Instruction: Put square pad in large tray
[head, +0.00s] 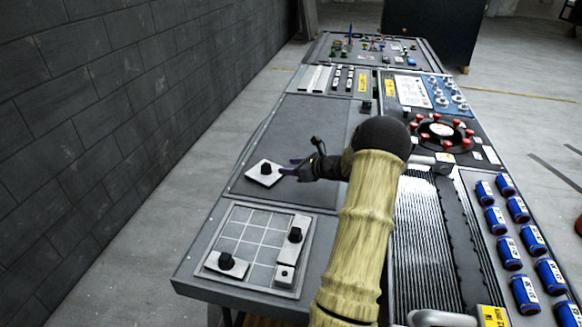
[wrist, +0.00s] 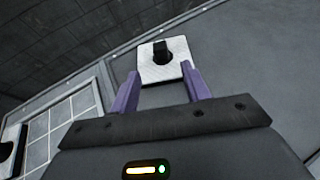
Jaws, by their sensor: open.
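The square pad (head: 265,173) is a white square plate with a black knob on top. It lies on the dark grey panel, behind the large tray (head: 232,214) in the head view. The tray is a light, low-rimmed square with a grid floor, holding a few black-knobbed pieces. My gripper (head: 291,168) is open, just right of the pad. In the wrist view the pad (wrist: 163,62) lies beyond and partly between the purple fingertips (wrist: 158,82), with its knob ahead of them. Whether a finger touches the plate is unclear. The tray (wrist: 104,88) shows at the left.
In the tray are a long piece (head: 293,240), a piece at the front left (head: 227,263) and a small block (head: 285,277). A brick wall runs along the left. The grey panel (head: 306,130) behind the pad is clear.

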